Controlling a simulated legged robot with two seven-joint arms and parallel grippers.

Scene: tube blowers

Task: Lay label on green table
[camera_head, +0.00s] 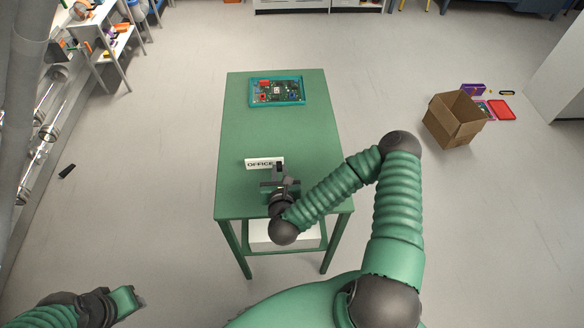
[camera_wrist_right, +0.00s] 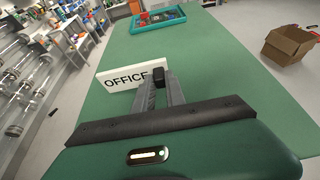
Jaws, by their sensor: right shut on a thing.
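My right gripper (camera_head: 279,168) is shut on the right end of the label. I cannot tell whether the label touches the table top. My left gripper (camera_head: 138,298) is low at the bottom left, away from the table, and its fingers are not clear enough to judge.
A teal tray with a circuit board (camera_head: 277,91) lies at the table's far end. The table's middle is clear. An open cardboard box (camera_head: 453,119) stands on the floor at right, near a red tray (camera_head: 500,110). Shelves stand at the upper left.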

